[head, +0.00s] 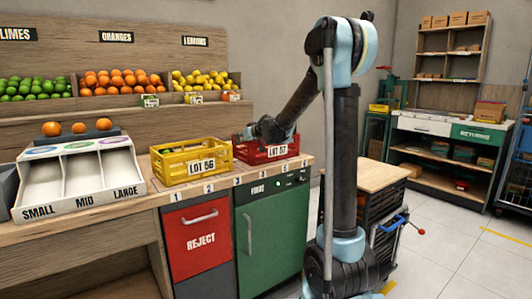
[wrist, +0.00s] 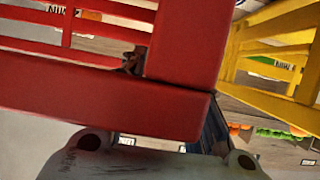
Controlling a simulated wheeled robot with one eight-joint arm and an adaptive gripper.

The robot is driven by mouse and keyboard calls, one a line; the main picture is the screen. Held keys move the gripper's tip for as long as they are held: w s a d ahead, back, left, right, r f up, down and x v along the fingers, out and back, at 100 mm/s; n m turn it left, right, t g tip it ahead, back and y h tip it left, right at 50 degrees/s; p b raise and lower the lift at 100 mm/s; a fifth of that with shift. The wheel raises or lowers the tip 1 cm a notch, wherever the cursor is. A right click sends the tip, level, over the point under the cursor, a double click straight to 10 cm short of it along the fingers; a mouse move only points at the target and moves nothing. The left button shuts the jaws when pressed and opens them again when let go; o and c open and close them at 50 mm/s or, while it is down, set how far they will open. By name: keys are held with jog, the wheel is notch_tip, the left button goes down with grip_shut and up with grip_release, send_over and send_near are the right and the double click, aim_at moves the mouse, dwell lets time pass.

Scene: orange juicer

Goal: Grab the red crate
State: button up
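The red crate (head: 281,151), labelled LOT 57, stands on the counter to the right of the yellow crate (head: 191,164), labelled LOT 56. My gripper (head: 258,134) is dark and sits at the red crate's upper left part, with my arm reaching in from the right above it. In the wrist view the red crate's wall (wrist: 110,98) fills most of the picture, very close. A grey part of my gripper shows at the bottom edge. The fingertips are hidden, so I cannot tell whether they are open or touching the rim. The yellow crate's slats (wrist: 268,50) show at upper right.
A white SMALL/MID/LARGE sorter (head: 80,180) stands on the left of the counter, with oranges on a rack behind it. Fruit bins line the back. A red REJECT bin (head: 200,240) and a green cabinet (head: 272,235) are below. A wooden-topped cart (head: 378,175) stands right.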

jog(key=shift+a, duration=0.1)
jog(key=shift+w, duration=0.1)
grip_shut()
